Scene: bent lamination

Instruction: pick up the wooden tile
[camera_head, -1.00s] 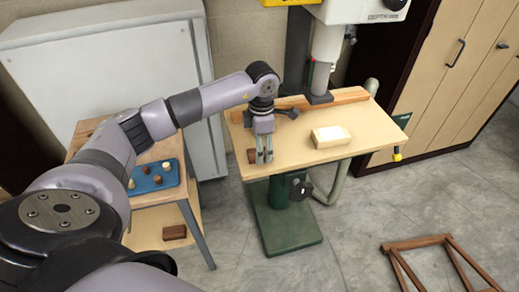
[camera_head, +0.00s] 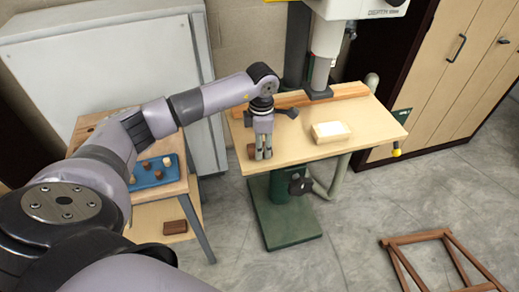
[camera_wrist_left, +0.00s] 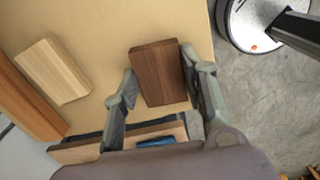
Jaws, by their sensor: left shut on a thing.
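A dark brown wooden tile (camera_wrist_left: 158,73) lies between the two fingers of my left gripper in the left wrist view, with a finger on each side. The gripper is shut on it. In the head view my left gripper (camera_head: 263,152) points down at the left front part of the drill-press table (camera_head: 300,150). A small part of the tile (camera_head: 251,151) shows there, left of the fingers; the rest is hidden. I cannot tell whether the tile is clear of the table. My right gripper is in neither view.
A pale block (camera_head: 330,132) lies on the table to the right; it also shows in the wrist view (camera_wrist_left: 52,70). A long wooden fence (camera_head: 290,99) runs along the back by the drill column. A stool with a blue tray (camera_head: 152,177) stands at the left.

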